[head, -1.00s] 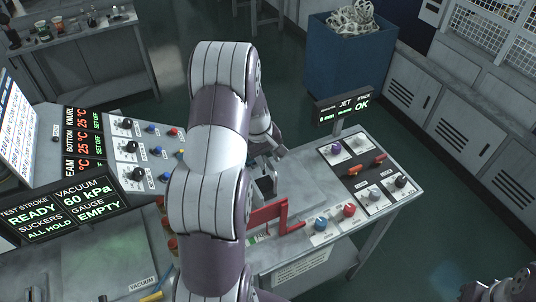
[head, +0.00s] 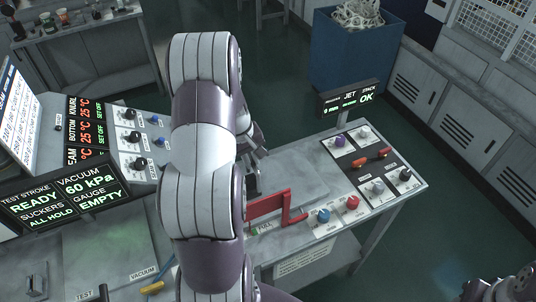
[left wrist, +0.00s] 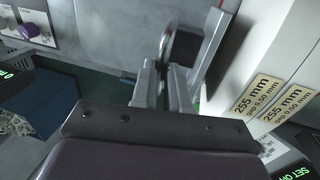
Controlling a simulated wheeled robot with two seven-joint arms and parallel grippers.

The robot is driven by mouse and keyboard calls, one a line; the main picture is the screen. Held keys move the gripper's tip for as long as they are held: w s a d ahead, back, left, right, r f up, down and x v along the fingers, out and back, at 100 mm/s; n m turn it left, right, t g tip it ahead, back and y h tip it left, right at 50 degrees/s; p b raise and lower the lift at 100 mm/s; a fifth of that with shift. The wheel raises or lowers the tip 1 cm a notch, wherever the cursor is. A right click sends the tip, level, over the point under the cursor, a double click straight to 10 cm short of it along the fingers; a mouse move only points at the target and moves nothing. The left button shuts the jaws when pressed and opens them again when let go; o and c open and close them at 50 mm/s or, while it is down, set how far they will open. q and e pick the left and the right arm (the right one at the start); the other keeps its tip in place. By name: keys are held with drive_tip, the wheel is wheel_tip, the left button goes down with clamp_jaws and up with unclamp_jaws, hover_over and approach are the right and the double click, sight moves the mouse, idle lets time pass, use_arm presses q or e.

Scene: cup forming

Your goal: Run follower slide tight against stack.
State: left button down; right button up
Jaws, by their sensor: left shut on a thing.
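My left gripper (head: 254,160) is over the left part of the grey worktop, partly hidden behind my own arm. In the left wrist view its fingers (left wrist: 166,88) are closed together at a curved metal piece with a dark face (left wrist: 184,44), which I take to be the follower slide's handle. In the head view a dark upright piece (head: 253,183) shows just below the gripper. I cannot make out the stack or whether the slide touches it. Part of my right gripper (head: 500,290) shows at the bottom right corner, its fingers unclear.
A red bracket (head: 268,204) stands close in front of the left gripper. A small sign (head: 347,98) reads JET STACK and OK. Knobs and switches (head: 371,165) fill the table's right end. A blue bin (head: 352,55) stands behind. The worktop's middle (head: 300,178) is clear.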

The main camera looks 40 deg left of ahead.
use_arm(q)
drive_tip(key=s+a, duration=0.1)
drive_tip(key=s, duration=0.2)
drive_tip(key=shift+a+r, duration=0.1)
drive_tip(key=shift+a, duration=0.25)
drive_tip(key=c, duration=1.1)
unclamp_jaws()
drive_tip(key=shift+s, duration=0.1)
drive_tip(key=shift+r, duration=0.1)
drive_tip(key=r, duration=0.4)
drive_tip(key=s+r+b, duration=0.1)
drive_tip(key=r, duration=0.3)
drive_tip(key=s+a+r+b, duration=0.1)
drive_tip(key=r, duration=0.3)
drive_tip(key=shift+s+r, duration=0.1)
drive_tip(key=shift+r, duration=0.05)
